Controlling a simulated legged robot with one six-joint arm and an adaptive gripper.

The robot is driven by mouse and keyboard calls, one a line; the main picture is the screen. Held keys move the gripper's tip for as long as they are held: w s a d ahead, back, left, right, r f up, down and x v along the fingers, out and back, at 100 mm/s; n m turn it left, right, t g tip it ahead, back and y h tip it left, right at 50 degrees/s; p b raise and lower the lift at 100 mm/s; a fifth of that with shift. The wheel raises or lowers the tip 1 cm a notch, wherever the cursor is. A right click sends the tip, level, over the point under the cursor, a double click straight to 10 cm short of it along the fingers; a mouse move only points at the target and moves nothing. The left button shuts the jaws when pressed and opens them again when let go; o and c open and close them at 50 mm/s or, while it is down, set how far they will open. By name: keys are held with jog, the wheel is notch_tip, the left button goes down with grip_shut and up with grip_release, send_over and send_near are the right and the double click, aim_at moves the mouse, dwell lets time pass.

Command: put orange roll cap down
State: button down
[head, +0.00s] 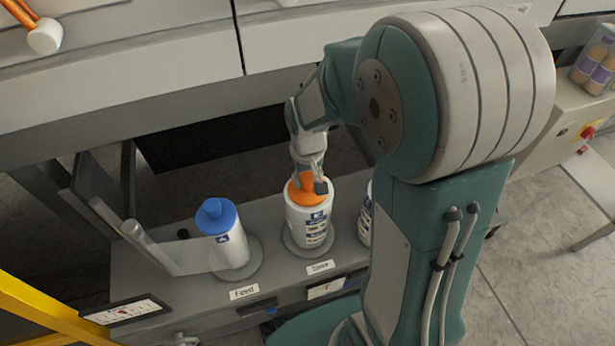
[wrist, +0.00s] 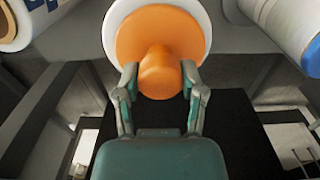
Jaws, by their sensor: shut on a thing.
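The orange roll cap (head: 304,190) sits at the top of a white labelled roll (head: 312,218) on the middle round base, marked by a label that seems to read "Spare". My gripper (head: 309,178) is above that roll, shut on the cap's narrow knob. In the wrist view the cap (wrist: 160,45) shows as a wide orange disc with a knob, and my gripper (wrist: 160,82) has one finger on each side of the knob. The cap lies against the end of the white roll (wrist: 110,30); whether it is fully seated I cannot tell.
A white roll with a blue cap (head: 222,232) stands to the left on the base labelled "Feed". Another white roll (head: 365,215) stands to the right, partly hidden by my arm. A yellow frame (head: 40,312) is at the lower left. Grey machine panels (head: 120,85) rise behind.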

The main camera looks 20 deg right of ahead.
aim_at(308, 177)
jog(key=shift+c, duration=1)
grip_release()
jog(key=shift+d, duration=0.15)
jog(key=shift+r, duration=0.1)
notch_tip(308, 177, up, 11)
jog(key=s+r+t, duration=0.2)
jog(key=s+r, duration=0.1)
jog(key=s, duration=0.4)
jog(key=s+r+t, duration=0.3)
jog(key=s+r, duration=0.1)
jog(key=s, duration=0.3)
jog(key=shift+s+t, duration=0.15)
jog(key=shift+t, duration=0.15)
jog(key=shift+r, duration=0.1)
